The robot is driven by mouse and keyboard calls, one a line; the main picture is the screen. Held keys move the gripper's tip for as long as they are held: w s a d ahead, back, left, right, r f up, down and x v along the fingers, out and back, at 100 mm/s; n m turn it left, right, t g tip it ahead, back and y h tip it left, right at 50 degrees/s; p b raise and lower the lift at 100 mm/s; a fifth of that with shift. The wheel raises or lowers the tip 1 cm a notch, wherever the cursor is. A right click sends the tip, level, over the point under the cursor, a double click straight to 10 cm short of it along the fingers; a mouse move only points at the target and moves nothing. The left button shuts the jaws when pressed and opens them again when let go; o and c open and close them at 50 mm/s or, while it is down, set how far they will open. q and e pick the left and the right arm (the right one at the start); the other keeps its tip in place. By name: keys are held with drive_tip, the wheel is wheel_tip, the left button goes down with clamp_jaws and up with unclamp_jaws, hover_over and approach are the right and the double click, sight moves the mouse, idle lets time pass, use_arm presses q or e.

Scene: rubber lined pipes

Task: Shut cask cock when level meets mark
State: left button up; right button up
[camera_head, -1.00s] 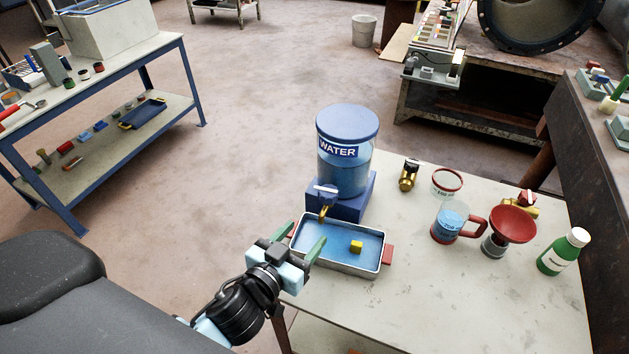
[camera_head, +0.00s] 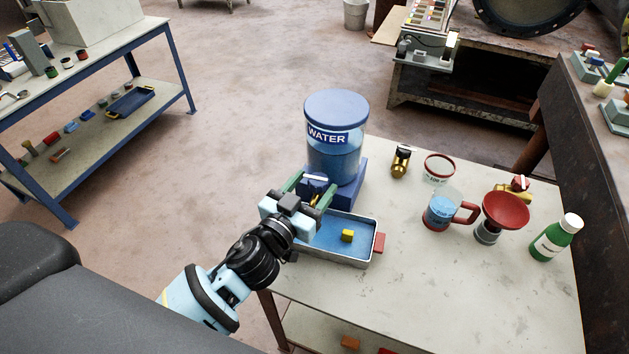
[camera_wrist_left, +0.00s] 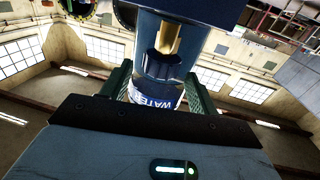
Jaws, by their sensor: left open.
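The blue-lidded cask (camera_head: 335,150), labelled WATER, stands on a blue stand at the table's back left corner, part full of blue water. Its cock, with a white-topped blue handle (camera_head: 314,177) and brass spout (camera_head: 314,201), faces the tray. The metal tray (camera_head: 372,245) holds blue water and a yellow block (camera_head: 347,236). My left gripper (camera_head: 309,190) is open, its green fingers on either side of the cock; contact cannot be told. No level mark is discernible. My right gripper is not in view.
To the right on the table (camera_head: 420,290) are a brass fitting (camera_head: 401,161), a red-rimmed cup (camera_head: 439,168), a measuring jug (camera_head: 442,210), a red funnel (camera_head: 505,211) and a green bottle (camera_head: 556,238). The table's front right is clear.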

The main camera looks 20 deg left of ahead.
use_arm(q)
drive_tip(key=shift+w+d, duration=0.1)
drive_tip(key=shift+w, duration=0.6)
drive_tip(key=c, duration=1)
drive_tip(key=shift+o, duration=0.2)
drive_tip(key=shift+m+g+h+p, duration=0.3)
drive_tip(key=shift+m+h+p, duration=0.2)
drive_tip(key=shift+m+h, duration=0.5)
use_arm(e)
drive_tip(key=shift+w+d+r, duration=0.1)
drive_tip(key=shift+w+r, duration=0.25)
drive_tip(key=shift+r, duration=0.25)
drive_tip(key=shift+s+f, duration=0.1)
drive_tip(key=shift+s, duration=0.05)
use_arm(q)
drive_tip(key=o, duration=1)
drive_tip(key=shift+c, duration=0.2)
drive_tip(key=shift+s, duration=0.1)
